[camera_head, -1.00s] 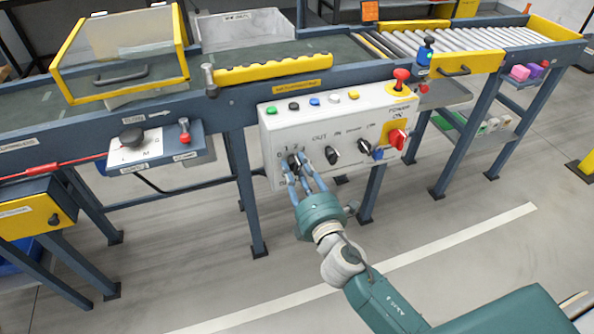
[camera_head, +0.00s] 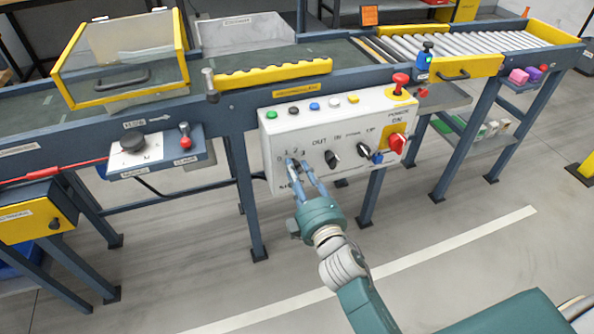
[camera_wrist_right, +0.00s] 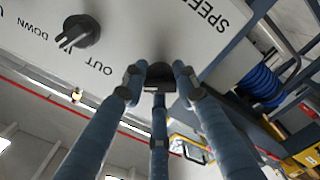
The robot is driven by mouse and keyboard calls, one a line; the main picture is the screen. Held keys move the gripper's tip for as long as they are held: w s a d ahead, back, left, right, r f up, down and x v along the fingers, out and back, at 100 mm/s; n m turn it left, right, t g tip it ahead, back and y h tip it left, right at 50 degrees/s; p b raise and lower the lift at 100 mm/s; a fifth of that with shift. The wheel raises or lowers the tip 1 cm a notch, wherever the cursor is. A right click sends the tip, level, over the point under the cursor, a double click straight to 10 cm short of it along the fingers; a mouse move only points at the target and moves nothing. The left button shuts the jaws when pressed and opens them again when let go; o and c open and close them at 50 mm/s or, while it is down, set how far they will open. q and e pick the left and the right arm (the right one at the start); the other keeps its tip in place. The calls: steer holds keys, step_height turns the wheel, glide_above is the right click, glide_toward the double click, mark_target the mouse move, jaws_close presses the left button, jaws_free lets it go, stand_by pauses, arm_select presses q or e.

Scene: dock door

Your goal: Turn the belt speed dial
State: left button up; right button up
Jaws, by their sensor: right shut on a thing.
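The belt speed dial (camera_head: 293,165) is a small dark knob with the numbers 0 to 3 around it, at the left of the white control panel (camera_head: 350,112). My right gripper (camera_head: 299,170) comes up from below and is shut on this dial. In the right wrist view the fingers meet at the dark dial (camera_wrist_right: 159,74), beside the printed word SPEED. The fingers hide much of the dial, so its exact pointing is hard to tell. My left gripper is not in view.
The panel also has an OUT/IN knob (camera_head: 332,158), an UP knob (camera_head: 365,150), a red power switch (camera_head: 397,144), a red mushroom button (camera_head: 400,80) and a row of small buttons. A separate knob (camera_head: 132,140) sits on the left box. The floor below is clear.

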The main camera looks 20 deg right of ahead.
steer(key=shift+m, duration=0.4)
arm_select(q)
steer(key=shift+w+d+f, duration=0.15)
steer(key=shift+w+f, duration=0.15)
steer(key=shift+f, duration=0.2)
arm_select(e)
steer(key=shift+f, duration=0.1)
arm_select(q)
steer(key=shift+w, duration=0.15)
arm_select(e)
steer(key=o, duration=1.1)
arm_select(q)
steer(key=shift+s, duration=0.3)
arm_select(e)
steer(key=s, duration=1.2)
steer(key=shift+d, duration=0.2)
